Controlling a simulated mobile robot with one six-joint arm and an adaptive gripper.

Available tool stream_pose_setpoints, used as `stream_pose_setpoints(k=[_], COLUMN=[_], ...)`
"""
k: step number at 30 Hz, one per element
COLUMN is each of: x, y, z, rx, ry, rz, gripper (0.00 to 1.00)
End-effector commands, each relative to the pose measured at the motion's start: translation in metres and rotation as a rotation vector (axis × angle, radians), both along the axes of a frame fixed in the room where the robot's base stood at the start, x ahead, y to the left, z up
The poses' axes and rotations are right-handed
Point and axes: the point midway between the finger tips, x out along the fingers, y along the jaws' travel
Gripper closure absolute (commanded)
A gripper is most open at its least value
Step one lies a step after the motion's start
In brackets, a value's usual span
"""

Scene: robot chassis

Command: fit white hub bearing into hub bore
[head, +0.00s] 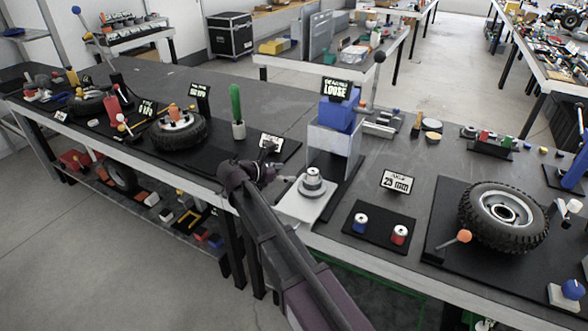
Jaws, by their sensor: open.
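A stepped grey-silver hub (312,185) stands upright on a white square plate (290,208) at the front edge of the bench. A small pale ring (313,171) shows at its top; I cannot tell whether this is the white bearing or the rim of the bore. The inside of the bore is too small to see. My gripper (269,154) is to the left of the hub and apart from it, near a small sign. It is open, and I see nothing held in it. My arm hides part of the bench front.
A blue box on a grey stand (333,138) rises behind the hub, under a "LOOSE" sign. Blue (361,224) and red (399,235) cylinders sit on a black pad to the right. A large wheel (503,215) lies further right. A green post (236,105) stands left.

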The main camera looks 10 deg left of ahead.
Motion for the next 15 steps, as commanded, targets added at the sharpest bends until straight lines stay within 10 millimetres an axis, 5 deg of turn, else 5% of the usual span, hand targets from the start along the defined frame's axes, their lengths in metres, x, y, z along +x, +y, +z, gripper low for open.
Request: stream_pose_setpoints(k=[15], x=[-0.0056], y=[0.0064], z=[0.0032], rx=[0.0], ry=[0.0], rz=[-0.001], gripper=[0.1])
